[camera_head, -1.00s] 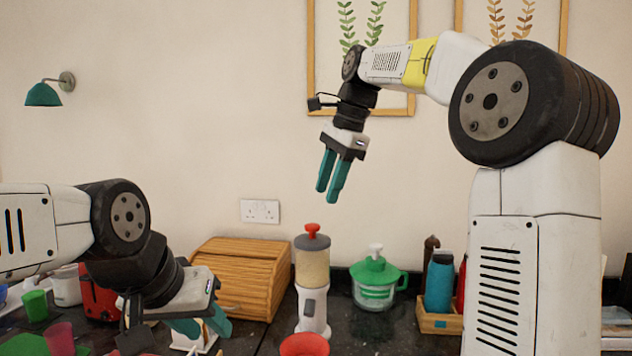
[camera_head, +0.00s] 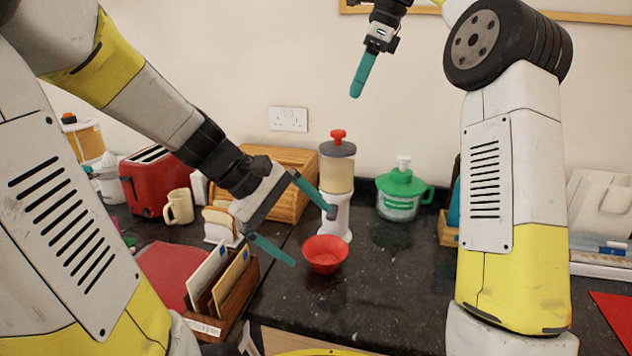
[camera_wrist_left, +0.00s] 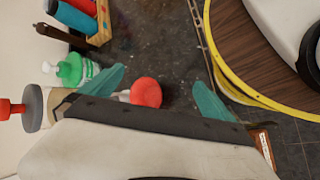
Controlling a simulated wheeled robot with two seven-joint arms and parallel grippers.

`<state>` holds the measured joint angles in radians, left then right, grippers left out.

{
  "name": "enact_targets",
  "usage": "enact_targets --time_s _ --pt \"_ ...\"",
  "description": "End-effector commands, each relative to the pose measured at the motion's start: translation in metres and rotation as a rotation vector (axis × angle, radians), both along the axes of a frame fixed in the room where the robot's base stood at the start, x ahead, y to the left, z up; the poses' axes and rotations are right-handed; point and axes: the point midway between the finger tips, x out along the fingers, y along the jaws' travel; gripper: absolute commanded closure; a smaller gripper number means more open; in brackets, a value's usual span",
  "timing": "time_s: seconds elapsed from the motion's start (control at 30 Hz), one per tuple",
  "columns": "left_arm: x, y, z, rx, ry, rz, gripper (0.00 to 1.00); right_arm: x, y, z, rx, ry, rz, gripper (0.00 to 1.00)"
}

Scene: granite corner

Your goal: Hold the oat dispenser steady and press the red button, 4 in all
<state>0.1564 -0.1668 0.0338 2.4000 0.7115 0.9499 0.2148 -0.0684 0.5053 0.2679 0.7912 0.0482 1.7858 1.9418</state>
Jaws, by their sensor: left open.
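The oat dispenser (camera_head: 337,172) stands upright on the dark counter, with a clear oat-filled top, a grey lid, a white base and the red button (camera_head: 338,135) on top. A red bowl (camera_head: 325,254) sits in front of its base. My left gripper (camera_head: 312,236) is open, just left of the dispenser; one finger overlaps the white base in the head view, and I cannot tell whether it touches. In the left wrist view the red button (camera_wrist_left: 8,108) shows at the left edge and the bowl (camera_wrist_left: 146,92) between the fingers. My right gripper (camera_head: 360,78) hangs high above the dispenser, its fingers seen edge-on.
A wooden bread bin (camera_head: 290,205) stands behind left of the dispenser. A green-lidded jug (camera_head: 402,192) stands to its right. A letter rack (camera_head: 228,296), a red toaster (camera_head: 150,180) and a cream mug (camera_head: 179,207) are on the left. The counter right of the bowl is clear.

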Motion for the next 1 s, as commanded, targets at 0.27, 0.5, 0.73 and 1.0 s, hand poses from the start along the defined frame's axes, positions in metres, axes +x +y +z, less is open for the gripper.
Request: enact_targets --time_s 0.27,0.5,0.73,1.0 --pt "0.073 -0.008 -0.026 -0.423 0.386 0.408 0.00 0.000 0.000 0.000 0.000 0.000 0.000 0.64" --pt "0.147 -0.006 -0.031 -0.834 0.569 0.656 0.00 0.000 0.000 0.000 0.000 0.000 0.000 0.64" --pt "0.187 -0.001 -0.018 -1.071 0.574 0.737 0.00 0.000 0.000 0.000 0.000 0.000 0.001 0.64" --pt "0.206 -0.019 -0.014 -1.111 0.568 0.745 0.00 0.000 0.000 0.000 0.000 0.000 0.001 0.64"
